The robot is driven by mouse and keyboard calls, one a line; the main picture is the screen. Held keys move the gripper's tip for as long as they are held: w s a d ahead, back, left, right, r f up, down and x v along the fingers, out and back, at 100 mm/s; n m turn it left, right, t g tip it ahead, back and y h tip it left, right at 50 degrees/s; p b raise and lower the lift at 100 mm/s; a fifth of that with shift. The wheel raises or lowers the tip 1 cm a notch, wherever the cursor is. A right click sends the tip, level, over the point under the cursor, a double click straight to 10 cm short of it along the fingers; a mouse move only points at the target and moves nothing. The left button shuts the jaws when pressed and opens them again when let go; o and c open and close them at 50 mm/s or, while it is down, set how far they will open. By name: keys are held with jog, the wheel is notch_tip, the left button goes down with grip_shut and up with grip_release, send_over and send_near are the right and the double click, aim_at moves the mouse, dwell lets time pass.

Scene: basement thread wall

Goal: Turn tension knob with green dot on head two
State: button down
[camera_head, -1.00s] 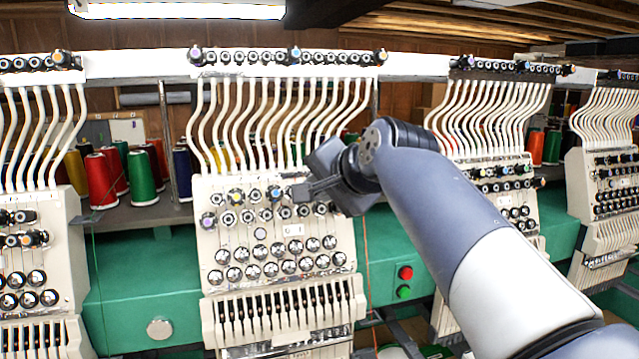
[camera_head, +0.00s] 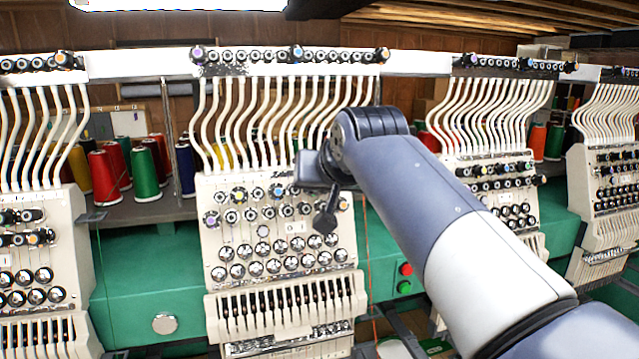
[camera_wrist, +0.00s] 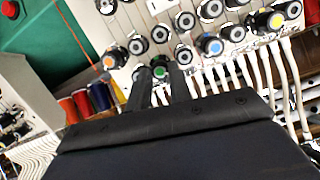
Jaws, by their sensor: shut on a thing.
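The tension knob with a green dot (camera_wrist: 160,71) shows between my fingertips in the wrist view. My gripper (camera_wrist: 161,80) is shut on it, one finger on each side. In the head view my gripper (camera_head: 326,218) reaches the right part of the knob rows on the middle embroidery head (camera_head: 222,263). My wrist and fingers hide the green-dot knob there.
Neighbouring knobs sit close by in the wrist view, with an orange dot (camera_wrist: 109,61), a blue dot (camera_wrist: 212,46) and a yellow dot (camera_wrist: 276,20). White thread tubes (camera_head: 272,120) run above. Red (camera_head: 405,269) and green (camera_head: 404,287) buttons are at the right.

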jog(key=shift+f+n, duration=0.1)
jog(key=shift+n, duration=0.4)
jog(key=c, duration=1.3)
grip_release()
jog(key=b+v, duration=0.2)
jog(key=v, duration=0.9)
jog(key=shift+a, duration=0.15)
jog(key=p+x, duration=0.2)
jog(key=x, duration=0.9)
